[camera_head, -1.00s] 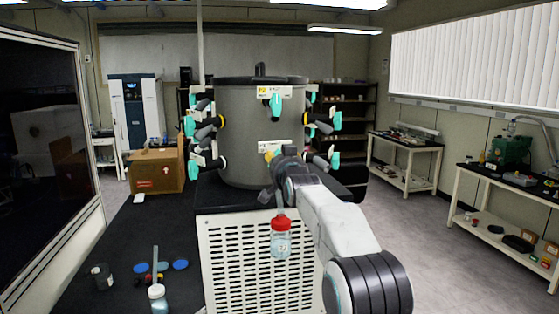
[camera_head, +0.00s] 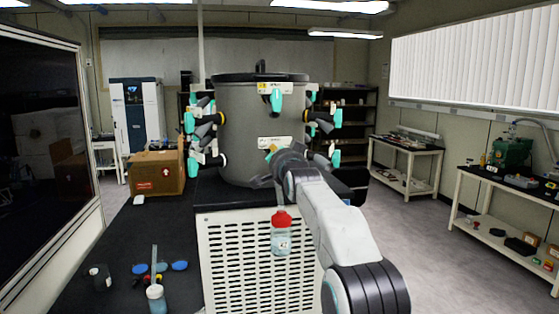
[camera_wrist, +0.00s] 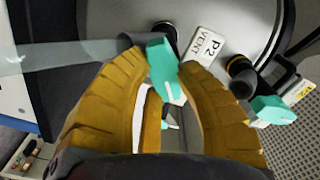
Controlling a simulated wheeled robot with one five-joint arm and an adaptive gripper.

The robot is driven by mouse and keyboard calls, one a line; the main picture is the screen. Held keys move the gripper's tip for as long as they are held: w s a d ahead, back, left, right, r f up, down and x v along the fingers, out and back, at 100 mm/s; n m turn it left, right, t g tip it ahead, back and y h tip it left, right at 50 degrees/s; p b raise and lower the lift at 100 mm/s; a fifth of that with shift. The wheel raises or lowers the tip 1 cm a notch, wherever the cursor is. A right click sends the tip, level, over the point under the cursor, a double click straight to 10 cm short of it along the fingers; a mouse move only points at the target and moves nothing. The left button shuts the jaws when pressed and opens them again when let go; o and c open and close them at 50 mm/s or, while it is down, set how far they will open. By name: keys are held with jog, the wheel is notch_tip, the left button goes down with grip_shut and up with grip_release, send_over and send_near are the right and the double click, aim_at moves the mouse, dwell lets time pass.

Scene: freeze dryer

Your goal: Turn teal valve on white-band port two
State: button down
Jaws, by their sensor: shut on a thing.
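A grey cylindrical drum (camera_head: 238,130) stands on a white vented cabinet, with several teal-handled valves around it. The teal valve (camera_wrist: 160,62) beside a white "P2 VENT" label (camera_wrist: 208,45) lies between the tan fingers of my gripper (camera_wrist: 165,80) in the wrist view. The fingers are shut on this valve, and its handle is tilted. In the head view my gripper (camera_head: 270,158) is at the drum's lower front, under a white label (camera_head: 273,142). My arm hides most of that valve there.
Another teal valve (camera_head: 276,100) hangs above on the drum front. A second teal-handled port (camera_wrist: 270,110) sits close to the right in the wrist view. A red-capped bottle (camera_head: 281,235) shows before the cabinet (camera_head: 230,255). A cardboard box (camera_head: 157,172) stands left.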

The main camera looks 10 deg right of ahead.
jog(key=shift+r+m, duration=0.15)
jog(key=shift+m, duration=0.45)
jog(key=c, duration=1.4)
grip_release()
jog(key=o, duration=0.5)
jog(key=shift+s, duration=0.15)
jog(key=shift+s+a, duration=0.1)
jog(key=shift+s, duration=5.75)
